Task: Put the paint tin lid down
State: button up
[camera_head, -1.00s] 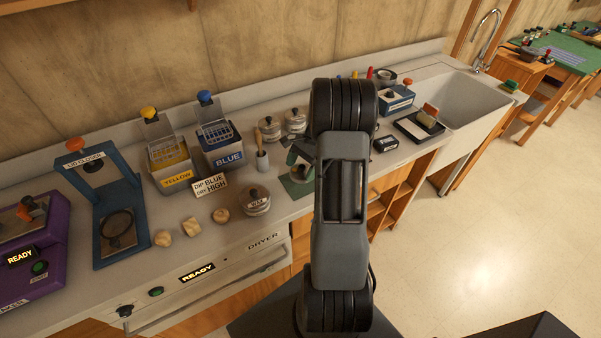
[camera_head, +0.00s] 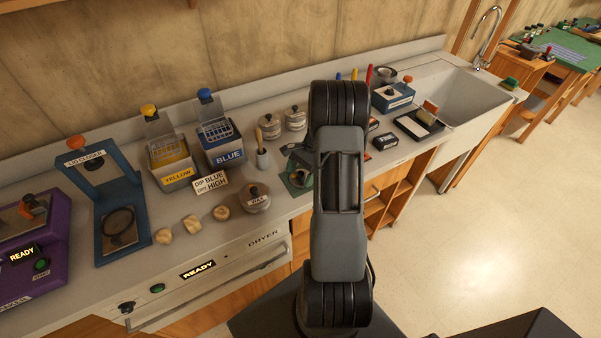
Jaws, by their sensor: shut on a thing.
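My arm stands upright in the middle of the picture and covers part of the counter. My gripper is hidden behind it, so its jaws and anything in them do not show. I cannot make out the paint tin lid for certain. A green fixture (camera_head: 292,187) with a dark knob-like part stands on the counter just left of my arm, partly covered by it. A round tin labelled WAX (camera_head: 256,199), with a dark-knobbed lid, stands left of that fixture.
The blue lid closer (camera_head: 139,205), yellow bin (camera_head: 172,178) and blue bin (camera_head: 226,158) stand at left. Two lidded tins (camera_head: 270,128) (camera_head: 295,119) stand behind. Right of my arm are a black box (camera_head: 385,142), a tray (camera_head: 408,127) and the sink (camera_head: 470,108).

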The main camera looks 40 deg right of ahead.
jog(key=o, duration=0.8)
jog(key=shift+f, duration=0.1)
jog(key=shift+c, duration=0.2)
jog(key=shift+r+p, duration=0.35)
jog(key=shift+r, duration=0.1)
jog(key=s+b+v, duration=0.1)
jog(key=b+v, duration=0.1)
jog(key=v, duration=1)
jog(key=a+r+n+h, duration=0.4)
jog(key=a+r+n, duration=0.35)
jog(key=a, duration=0.65)
jog(key=s+a+r+n+t+h, duration=0.1)
jog(key=s+a+n+t+h, duration=0.1)
jog(key=s+a+n+t, duration=0.3)
jog(key=shift+s+a+r+n, duration=0.2)
jog(key=shift+s+a+n, duration=1.95)
jog(key=shift+s+a, duration=1.45)
